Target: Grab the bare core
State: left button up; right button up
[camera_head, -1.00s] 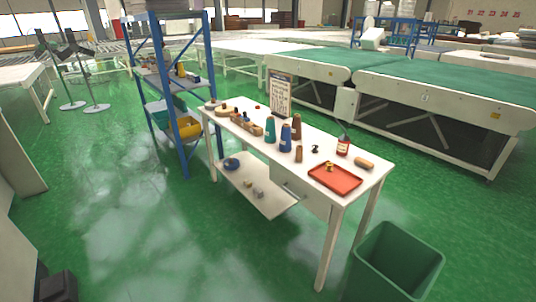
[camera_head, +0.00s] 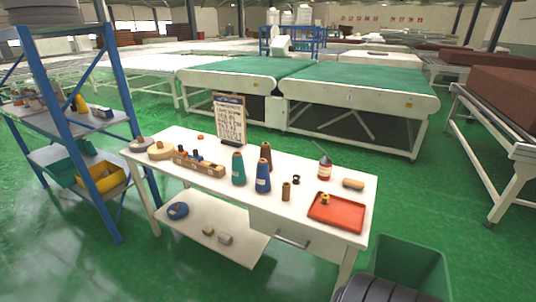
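A small bare brown core (camera_head: 286,191) stands upright on the white table (camera_head: 335,181), in front of and to the right of the thread cones. Beside it stand a blue cone (camera_head: 263,176), a teal cone (camera_head: 238,169) and a taller brown cone (camera_head: 266,155) behind. Neither of my grippers is in view. A dark ribbed part, which seems to be mine, shows at the bottom edge, right of centre.
A red tray (camera_head: 337,222) with a small yellow piece, a red bottle (camera_head: 325,168) and a wooden roll (camera_head: 353,184) lie right of the core. A sign (camera_head: 229,118) stands behind. A green bin (camera_head: 412,260) and blue shelf (camera_head: 66,105) flank the table.

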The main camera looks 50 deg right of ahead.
aim_at(286, 186)
jog(key=i+z, duration=0.1)
jog(key=i, duration=0.9)
jog(key=i+j+z, duration=0.1)
jog(key=i, duration=0.9)
jog(key=i+z, duration=0.15)
jog(key=z, duration=0.35)
jog(key=i+z, duration=0.1)
jog(key=z, duration=0.35)
jog(key=i+z, duration=0.15)
jog(key=z, duration=0.35)
jog(key=i+j+z, duration=0.1)
jog(key=z, duration=0.4)
jog(key=j+z, duration=0.2)
jog(key=z, duration=0.3)
jog(key=i+j+z, duration=0.1)
jog(key=z, duration=0.35)
jog(key=j+z, duration=0.25)
jog(key=z, duration=0.25)
